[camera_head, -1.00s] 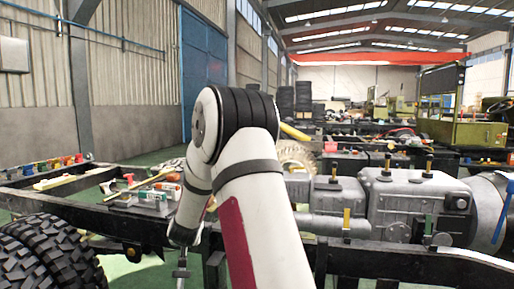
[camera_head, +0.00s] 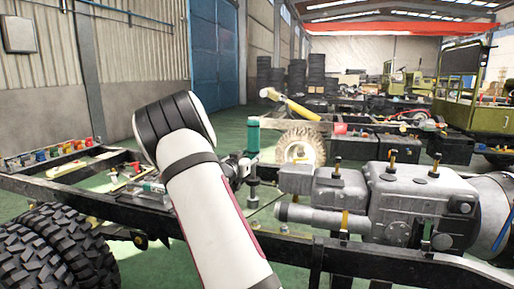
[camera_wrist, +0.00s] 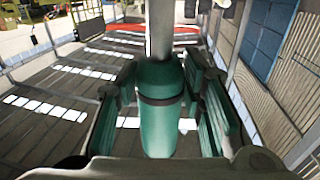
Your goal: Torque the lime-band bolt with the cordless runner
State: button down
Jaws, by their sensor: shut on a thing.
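My gripper (camera_head: 243,166) is shut on a green cylindrical tool, which looks like the cordless runner (camera_head: 252,135), and holds it upright above the chassis frame, left of the grey gearbox housing. In the wrist view the runner (camera_wrist: 162,115) sits between the green finger pads (camera_wrist: 165,105), with a dark band around it and a grey shaft at its far end. Several bolts with yellowish bands stand on and by the housing, such as one bolt (camera_head: 391,160) on top and another bolt (camera_head: 344,222) at the front rail. I cannot tell which band is lime.
The grey gearbox housing (camera_head: 415,205) fills the right side. The black front rail (camera_head: 390,264) runs below it. Large tyres (camera_head: 50,255) stand at lower left. Colored small items (camera_head: 45,153) line the far-left rail. A tool tray (camera_head: 145,190) lies partly behind my arm.

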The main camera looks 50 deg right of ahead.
aim_at(254, 172)
jog(key=shift+s+d+r+g, duration=0.3)
jog(key=shift+r, duration=0.2)
jog(key=shift+f+b, duration=1.45)
jog(key=shift+f, duration=1.7)
jog(key=shift+f+b, duration=0.4)
jog(key=shift+f, duration=0.05)
jog(key=shift+b, duration=0.35)
jog(key=shift+a+f+b, duration=0.1)
jog(key=shift+f+b, duration=1.55)
jog(key=shift+f, duration=0.45)
dwell(1.5)
